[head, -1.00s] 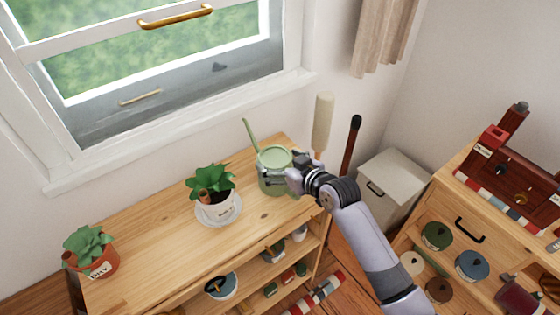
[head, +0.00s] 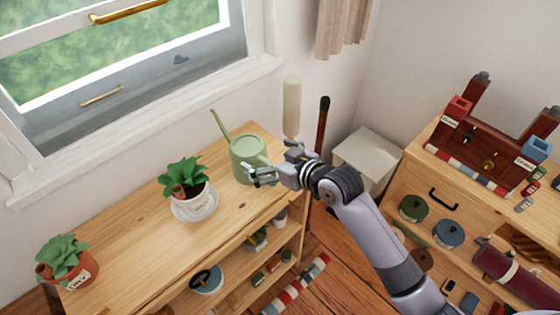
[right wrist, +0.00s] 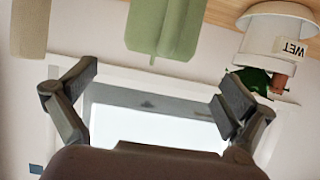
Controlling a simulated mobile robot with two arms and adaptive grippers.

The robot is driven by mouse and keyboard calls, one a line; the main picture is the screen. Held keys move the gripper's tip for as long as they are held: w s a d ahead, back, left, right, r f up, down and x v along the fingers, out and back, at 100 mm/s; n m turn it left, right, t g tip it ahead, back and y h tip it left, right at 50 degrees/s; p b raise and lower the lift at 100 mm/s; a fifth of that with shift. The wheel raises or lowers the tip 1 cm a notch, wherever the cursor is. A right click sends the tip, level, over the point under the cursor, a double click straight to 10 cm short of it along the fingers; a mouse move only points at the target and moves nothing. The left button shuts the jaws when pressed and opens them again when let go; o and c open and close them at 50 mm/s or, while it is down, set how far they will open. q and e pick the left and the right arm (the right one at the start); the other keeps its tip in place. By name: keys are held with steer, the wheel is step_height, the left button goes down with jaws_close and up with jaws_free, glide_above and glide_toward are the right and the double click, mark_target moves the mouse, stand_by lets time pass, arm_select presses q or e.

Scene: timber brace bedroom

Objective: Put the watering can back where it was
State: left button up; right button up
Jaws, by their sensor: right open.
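The light green watering can (head: 247,157) stands upright on the wooden shelf top (head: 135,230), near its right end, with its spout pointing up and left. In the right wrist view, part of the green can (right wrist: 165,25) shows at the top edge, beyond the fingers. My right gripper (head: 272,163) is open and empty just right of the can, its fingers spread. The right wrist view also shows the open fingers (right wrist: 155,88) with nothing between them. In the head view the gripper hides a little of the can's right side. My left gripper is out of view.
A plant in a white pot (head: 194,203) stands on a saucer left of the can; a terracotta-potted plant (head: 68,265) stands farther left. A window (head: 120,75) is behind. A pale upright cylinder (head: 292,105) rises behind the gripper. A wooden drawer unit (head: 425,185) is at right.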

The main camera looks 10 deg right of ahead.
steer(key=v, duration=0.5)
steer(key=s+d+f+m+h, duration=0.2)
steer(key=d+f, duration=0.2)
steer(key=f, duration=0.9)
steer(key=s+d+f+m+h, duration=0.1)
steer(key=d+f+m+h, duration=0.2)
steer(key=f, duration=1.1)
steer(key=s+d+f+g+h, duration=0.1)
steer(key=s+d+f+g, duration=0.35)
steer(key=s+f, duration=0.75)
steer(key=s+d+f+g, duration=0.1)
steer(key=s+f, duration=0.5)
steer(key=s, duration=0.3)
steer(key=s+d+f+g+h, duration=0.1)
steer(key=s+d+f+g, duration=0.1)
steer(key=s+f, duration=0.4)
steer(key=s+d+f+g, duration=0.2)
steer(key=s+f, duration=0.4)
steer(key=s, duration=0.8)
steer(key=shift+d+h, duration=0.15)
steer(key=shift+h, duration=0.25)
steer(key=shift+s, duration=0.15)
